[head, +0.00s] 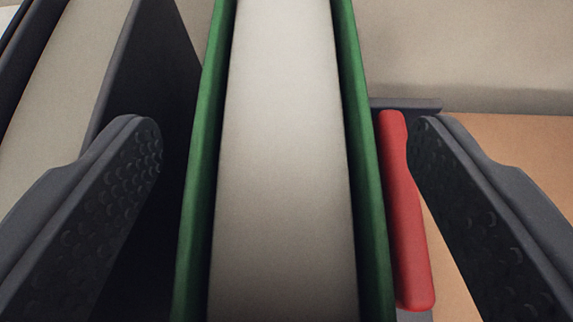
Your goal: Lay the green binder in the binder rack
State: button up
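The green binder (363,170) stands upright in the middle of the head view, with its pale inside (283,150) between two green covers. My gripper (287,150) is open, with one finger on each side of the binder. Visible gaps separate both fingers from the green covers. The binder rack shows in part as a dark grey upright divider (160,80) left of the binder and a small dark edge at its right. The binder's lower end is out of view.
A red bar-like piece (405,210) stands between the binder and my right finger. Another dark-covered binder (70,60) stands at the far left, left of the divider. An orange-tan surface (530,150) lies bare at the right, before a pale wall (470,50).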

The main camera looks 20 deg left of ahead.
jog(key=shift+s, duration=0.1)
jog(key=b+v, duration=0.2)
jog(key=v, duration=1.1)
jog(key=shift+s+d, duration=0.15)
jog(key=shift+d, duration=0.05)
dwell(0.4)
